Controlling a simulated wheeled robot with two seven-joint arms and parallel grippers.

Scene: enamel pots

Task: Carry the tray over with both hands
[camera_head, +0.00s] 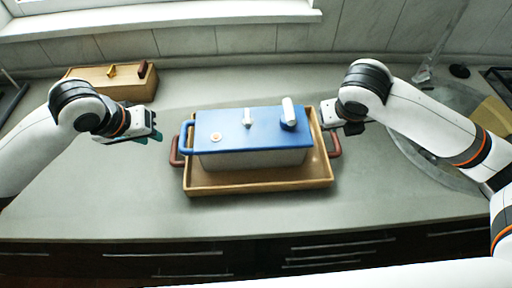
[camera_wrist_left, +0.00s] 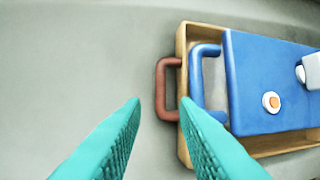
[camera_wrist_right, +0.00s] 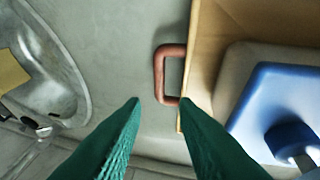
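The wooden tray (camera_head: 258,189) lies on the grey counter with a red-brown handle at each end. A blue-lidded enamel pot (camera_head: 250,119) stands in it, with a blue side handle and white knobs. My left gripper (camera_head: 157,130) is to the left of the tray, open and apart from it; the tray's left handle (camera_wrist_left: 161,88) is ahead of its teal fingers (camera_wrist_left: 160,105). My right gripper (camera_head: 335,122) is near the tray's right end, partly hidden by its own body in the head view. Its green fingers (camera_wrist_right: 160,105) are open, and the right handle (camera_wrist_right: 160,75) lies just beyond them.
A wooden box (camera_head: 115,80) with a small handle stands at the back left. A round metal sink (camera_wrist_right: 45,75) is on the right, with a tap (camera_head: 440,45) behind it. The counter in front of the tray is clear.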

